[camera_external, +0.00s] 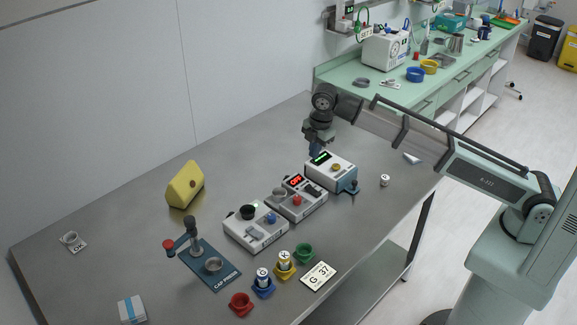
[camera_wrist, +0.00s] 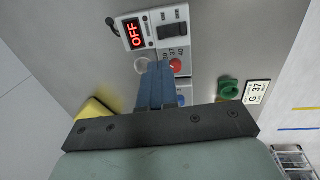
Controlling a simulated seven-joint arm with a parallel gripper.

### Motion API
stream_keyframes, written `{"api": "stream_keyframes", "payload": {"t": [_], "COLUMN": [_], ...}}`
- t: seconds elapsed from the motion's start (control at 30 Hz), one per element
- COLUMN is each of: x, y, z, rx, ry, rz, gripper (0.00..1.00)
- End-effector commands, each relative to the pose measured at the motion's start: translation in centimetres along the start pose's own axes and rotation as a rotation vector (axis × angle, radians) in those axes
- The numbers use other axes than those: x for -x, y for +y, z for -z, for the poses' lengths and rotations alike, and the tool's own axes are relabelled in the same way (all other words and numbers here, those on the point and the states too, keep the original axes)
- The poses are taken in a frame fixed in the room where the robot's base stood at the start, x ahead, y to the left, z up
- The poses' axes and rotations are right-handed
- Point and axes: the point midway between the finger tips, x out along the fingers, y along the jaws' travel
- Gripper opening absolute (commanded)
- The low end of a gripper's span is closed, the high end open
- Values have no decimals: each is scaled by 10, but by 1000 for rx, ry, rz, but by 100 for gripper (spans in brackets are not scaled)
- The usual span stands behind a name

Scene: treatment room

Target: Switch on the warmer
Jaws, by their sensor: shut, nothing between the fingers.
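The warmer (camera_external: 303,208) appears to be the middle grey-white box on the steel table, with a red display reading OFF (camera_wrist: 133,33). It has a black rocker switch (camera_wrist: 171,30), a red knob (camera_wrist: 175,66) beside temperature marks, and a round metal well (camera_external: 279,194). My gripper (camera_external: 315,151) is shut and empty, fingers pointing down, above the table by the back of the neighbouring box with a green display (camera_external: 320,158). In the wrist view its blue fingers (camera_wrist: 158,64) overlap the warmer's knob end and hide part of it. I see no contact with the warmer.
A white box with a black knob (camera_external: 255,233) stands left of the warmer. Colored cups (camera_external: 304,253), a G 37 card (camera_external: 318,276) and a cap press (camera_external: 212,266) stand in front. A yellow wedge (camera_external: 186,185) lies behind. The table's left part is mostly clear.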

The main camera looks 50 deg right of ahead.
Motion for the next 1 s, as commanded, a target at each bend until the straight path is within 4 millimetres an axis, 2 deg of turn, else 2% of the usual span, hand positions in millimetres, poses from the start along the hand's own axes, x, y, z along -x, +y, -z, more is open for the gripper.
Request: {"api": "stream_keyframes", "payload": {"t": [0.7,1.0], "x": [-106,-130], "y": [-1,0], "z": [0,0], "rx": [0,0], "ry": [-1,0], "rz": [2,0], "gripper": [0,0]}}
